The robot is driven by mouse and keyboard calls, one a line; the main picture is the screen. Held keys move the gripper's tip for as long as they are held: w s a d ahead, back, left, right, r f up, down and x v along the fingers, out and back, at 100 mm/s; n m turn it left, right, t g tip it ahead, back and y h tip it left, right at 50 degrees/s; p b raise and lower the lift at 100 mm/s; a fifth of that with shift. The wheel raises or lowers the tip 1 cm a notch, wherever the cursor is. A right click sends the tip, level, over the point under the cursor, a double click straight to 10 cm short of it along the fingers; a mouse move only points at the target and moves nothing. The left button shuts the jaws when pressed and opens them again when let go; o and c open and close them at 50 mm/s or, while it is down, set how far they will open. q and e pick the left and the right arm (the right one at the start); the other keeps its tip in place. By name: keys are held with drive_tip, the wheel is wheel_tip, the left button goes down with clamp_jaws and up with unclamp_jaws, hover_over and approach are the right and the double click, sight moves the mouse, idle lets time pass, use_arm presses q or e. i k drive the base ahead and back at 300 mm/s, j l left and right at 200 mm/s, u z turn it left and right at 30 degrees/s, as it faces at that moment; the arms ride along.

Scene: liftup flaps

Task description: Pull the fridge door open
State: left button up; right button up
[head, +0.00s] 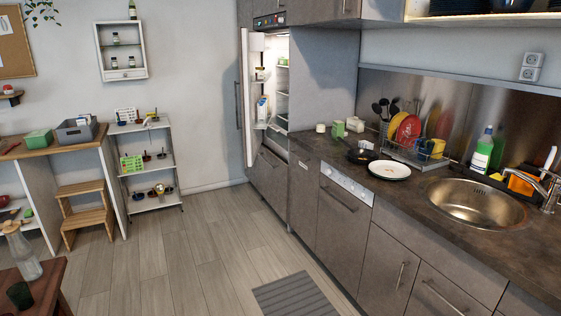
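The fridge (282,93) stands at the back, set into the tall grey cabinet at the end of the counter. Its door (250,105) is swung wide open to the left, and the lit interior with shelves shows. The door's inner racks hold a few items, among them a carton (262,109). A long dark handle (238,105) shows at the door's left, outer side. Neither of my grippers shows in the head view.
A counter with a sink (477,203), dish rack and pan runs along the right. A wooden step stool (86,212) and white shelf (147,165) stand at left. The wood floor (190,250) before the fridge is clear, with a grey mat (297,296) nearer.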

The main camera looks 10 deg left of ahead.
sight(251, 43)
drive_tip(key=i+j+u, duration=0.35)
drive_tip(key=i, duration=0.2)
drive_tip(key=i+j+u, duration=0.3)
drive_tip(key=i, duration=0.25)
drive_tip(key=i+u, duration=0.35)
drive_tip(key=i, duration=0.25)
drive_tip(key=i+z, duration=0.15)
drive_tip(key=i, duration=0.45)
drive_tip(key=i+j+z, duration=0.15)
drive_tip(key=i, duration=0.45)
drive_tip(key=i+j+z, duration=0.15)
drive_tip(key=i, duration=0.4)
drive_tip(key=i+j+z, duration=0.3)
drive_tip(key=i+z, duration=0.2)
drive_tip(key=i+j+z, duration=0.5)
